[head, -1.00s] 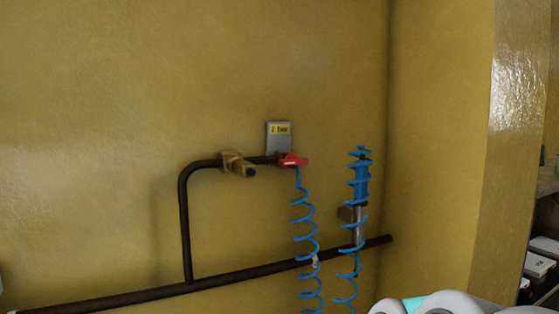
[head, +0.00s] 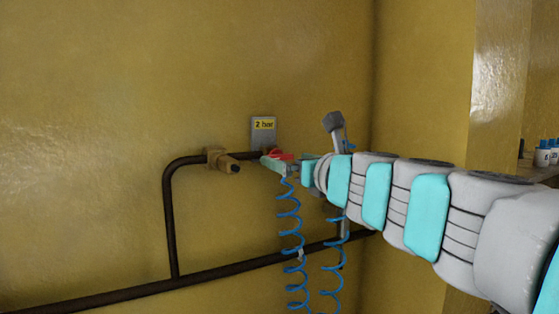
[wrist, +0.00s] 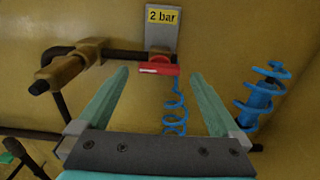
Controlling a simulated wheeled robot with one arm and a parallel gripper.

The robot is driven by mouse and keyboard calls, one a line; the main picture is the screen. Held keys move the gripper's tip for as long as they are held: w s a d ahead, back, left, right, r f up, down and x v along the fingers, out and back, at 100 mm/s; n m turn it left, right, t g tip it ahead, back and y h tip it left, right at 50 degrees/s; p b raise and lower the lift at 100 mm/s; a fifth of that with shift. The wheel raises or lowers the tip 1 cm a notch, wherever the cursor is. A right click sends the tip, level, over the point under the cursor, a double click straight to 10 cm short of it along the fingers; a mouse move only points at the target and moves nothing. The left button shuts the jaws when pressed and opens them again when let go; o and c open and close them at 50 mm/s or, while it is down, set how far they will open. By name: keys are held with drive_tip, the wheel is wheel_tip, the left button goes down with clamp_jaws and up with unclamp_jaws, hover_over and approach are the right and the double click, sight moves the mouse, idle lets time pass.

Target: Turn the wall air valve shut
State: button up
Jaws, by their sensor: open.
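The wall air valve shows a red handle (head: 281,156) at the right end of the short dark pipe, below a grey plate (head: 263,131) marked "2 bar". In the wrist view the red handle (wrist: 158,69) lies crosswise, roughly level. My gripper (head: 277,168) is open in front of it and partly covers it in the head view. In the wrist view the two green fingers (wrist: 160,74) stand to the left and right of the handle with gaps. I cannot tell how deep the handle lies between them.
A brass fitting (head: 217,158) with a dark tip sticks out left of the handle. A blue coiled hose (head: 289,217) hangs below the handle. A blue coil-wrapped tool (wrist: 260,100) hangs close on the right. A dark pipe (head: 100,296) runs along the wall below.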

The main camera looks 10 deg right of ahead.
sight(281, 158)
drive_tip(key=shift+x, duration=2.35)
drive_tip(key=c, duration=1.3)
